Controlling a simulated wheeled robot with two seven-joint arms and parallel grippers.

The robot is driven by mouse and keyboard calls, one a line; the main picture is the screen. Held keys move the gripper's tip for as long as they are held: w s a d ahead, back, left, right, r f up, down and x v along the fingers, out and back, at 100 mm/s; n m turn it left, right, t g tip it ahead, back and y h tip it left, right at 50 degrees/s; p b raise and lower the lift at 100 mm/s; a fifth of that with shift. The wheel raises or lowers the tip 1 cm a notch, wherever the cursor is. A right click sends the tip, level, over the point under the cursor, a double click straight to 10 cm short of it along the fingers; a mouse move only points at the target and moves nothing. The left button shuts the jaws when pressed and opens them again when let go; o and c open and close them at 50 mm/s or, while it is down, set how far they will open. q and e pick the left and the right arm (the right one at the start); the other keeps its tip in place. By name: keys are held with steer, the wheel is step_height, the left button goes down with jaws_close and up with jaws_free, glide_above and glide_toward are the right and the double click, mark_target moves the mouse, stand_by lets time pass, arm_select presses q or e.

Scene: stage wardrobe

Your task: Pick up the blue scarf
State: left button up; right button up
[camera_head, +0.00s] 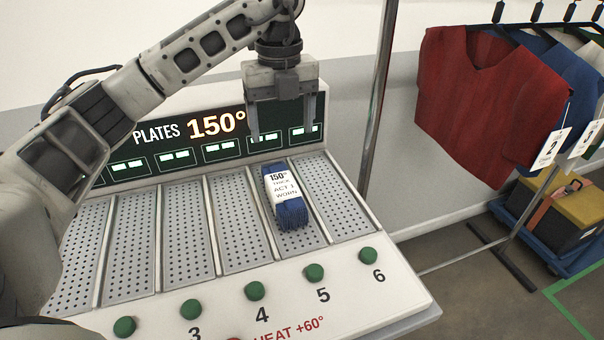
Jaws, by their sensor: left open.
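The blue scarf (291,214) lies folded on the perforated plate above the number 5, with a white paper label around it that reads 150°, THICK, ACT 1, WORN. My left gripper (283,138) is open and empty. It points down above and behind the scarf, in front of the dark display, and does not appear to touch it. My right gripper is not in view.
The heated plate station (190,225) has several perforated plates, green knobs (314,272) and a display (190,138) reading PLATES 150°. The other visible plates are bare.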

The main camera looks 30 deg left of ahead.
arm_select(q)
glide_toward(282, 185)
steer(key=shift+s+d+f, duration=0.2)
steer(key=shift+s+f, duration=0.25)
steer(key=shift+s, duration=0.05)
step_height(282, 185, down, 4)
steer(key=shift+w+r+p, duration=0.1)
steer(key=shift+w+p, duration=0.05)
steer(key=shift+p, duration=0.15)
steer(key=shift+f, duration=0.5)
steer(key=f, duration=0.3)
steer(key=f+p, duration=0.1)
steer(key=shift+w+a+f, duration=0.2)
steer(key=shift+w, duration=0.2)
steer(key=shift+f, duration=0.2)
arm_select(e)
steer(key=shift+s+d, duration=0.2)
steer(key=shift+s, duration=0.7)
arm_select(q)
steer(key=c, duration=1.1)
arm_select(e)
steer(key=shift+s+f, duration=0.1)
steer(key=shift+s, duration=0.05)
